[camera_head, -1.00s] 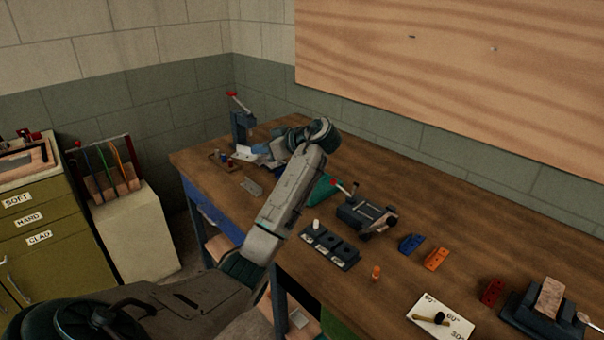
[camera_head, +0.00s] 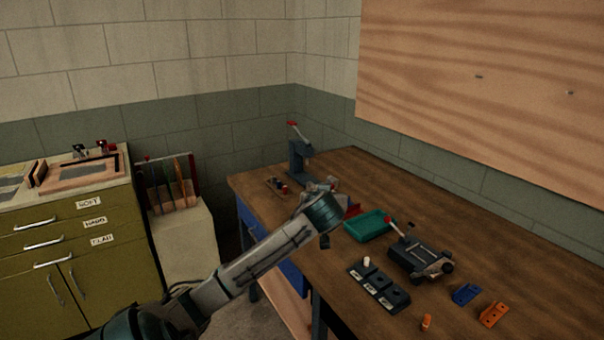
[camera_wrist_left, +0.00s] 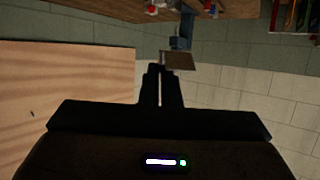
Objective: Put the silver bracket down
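My left gripper (camera_wrist_left: 160,82) is seen from behind in the left wrist view, its dark fingers close together. A flat, dull brownish-grey plate (camera_wrist_left: 180,61) shows at the fingertips; it appears to be the silver bracket, gripped at one edge. In the head view my left arm reaches over the bench's left part, and its wrist hides most of the gripper (camera_head: 320,187). The bracket cannot be made out clearly there. My right gripper is in neither view.
On the wooden bench (camera_head: 465,235) stand a lever press (camera_head: 298,160), a green tray (camera_head: 369,226), a dark clamp-like fixture (camera_head: 420,260) and a black block with slots (camera_head: 378,287). Blue (camera_head: 466,293) and orange (camera_head: 493,314) blocks lie at right. An olive cabinet (camera_head: 75,250) stands left.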

